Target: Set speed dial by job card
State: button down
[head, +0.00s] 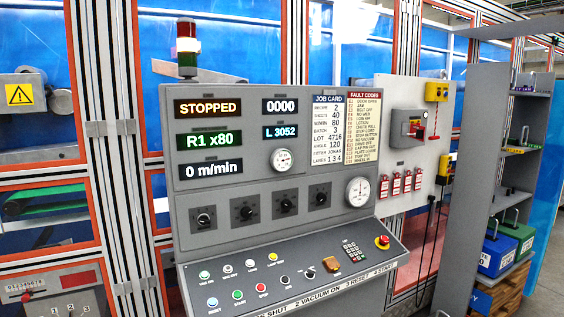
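The grey control panel (225,95) stands in the middle of the head view. Its job card (328,130) appears to read recipe 2, sheets 40, m/min 80, batch 3, lot 4716, angle 120, lanes 1 3 4. A row of black dials runs below: the leftmost (203,217), a second (244,210), a third (285,205) and a fourth (320,199). Their labels and settings are too small to read, so I cannot tell which is the speed dial. The speed display (208,169) reads 0 m/min. My gripper is not in view.
Other displays read STOPPED (208,107), R1 x80 (208,140), 0000 and L 3052. The sloping desk (225,280) carries coloured buttons, a keypad (354,251) and a red emergency stop (382,241). A grey shelf unit (475,170) with blue and green bins stands at right.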

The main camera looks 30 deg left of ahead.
aim_at(287, 204)
jog(key=u, duration=1.25)
